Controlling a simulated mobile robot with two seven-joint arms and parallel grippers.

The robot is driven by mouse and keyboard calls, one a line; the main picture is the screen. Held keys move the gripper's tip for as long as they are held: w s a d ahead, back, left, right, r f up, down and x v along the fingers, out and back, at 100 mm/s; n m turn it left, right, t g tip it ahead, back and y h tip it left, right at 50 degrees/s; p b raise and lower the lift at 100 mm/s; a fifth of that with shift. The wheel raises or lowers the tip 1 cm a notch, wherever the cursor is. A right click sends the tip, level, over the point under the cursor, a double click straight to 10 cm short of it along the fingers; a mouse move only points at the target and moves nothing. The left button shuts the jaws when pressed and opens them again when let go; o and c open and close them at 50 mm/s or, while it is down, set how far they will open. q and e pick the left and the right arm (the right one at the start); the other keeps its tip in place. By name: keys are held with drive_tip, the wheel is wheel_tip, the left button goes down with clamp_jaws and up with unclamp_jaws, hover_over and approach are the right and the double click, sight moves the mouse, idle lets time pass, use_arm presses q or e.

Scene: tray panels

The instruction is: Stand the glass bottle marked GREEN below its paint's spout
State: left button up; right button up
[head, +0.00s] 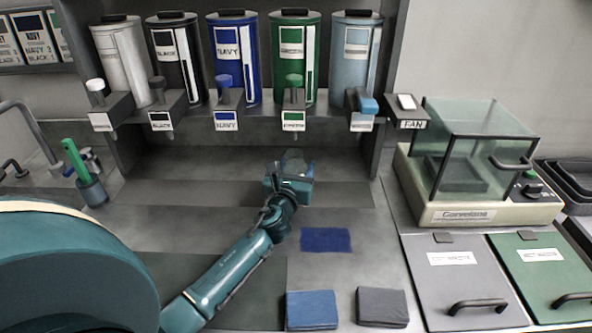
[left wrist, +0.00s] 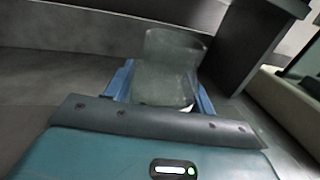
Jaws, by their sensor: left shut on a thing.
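My left gripper (head: 289,178) is shut on a clear glass bottle (head: 296,160) over the grey counter, in front of the paint rack. In the left wrist view the bottle (left wrist: 168,68) sits upright-looking between the two blue fingers. No marking on it can be read. The green paint canister (head: 294,55) is fourth from the left, with its green-topped spout (head: 293,84) and a label below. The bottle is below and in front of this spout, apart from it. I cannot tell its exact height above the counter. My right gripper is not in view.
White, black, navy and light blue canisters (head: 356,58) flank the green one. The rack's right side wall (head: 388,100) stands close by. A glass-sided box (head: 470,160) is at right. A navy cloth patch (head: 326,240) and folded cloths (head: 311,309) lie in front.

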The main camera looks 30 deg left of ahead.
use_arm(q)
drive_tip(key=o, duration=1.1)
drive_tip(key=shift+s+r, duration=0.1)
drive_tip(key=shift+s, duration=0.05)
drive_tip(key=p+v, duration=0.1)
drive_tip(key=v, duration=1.1)
drive_tip(key=shift+p, duration=0.3)
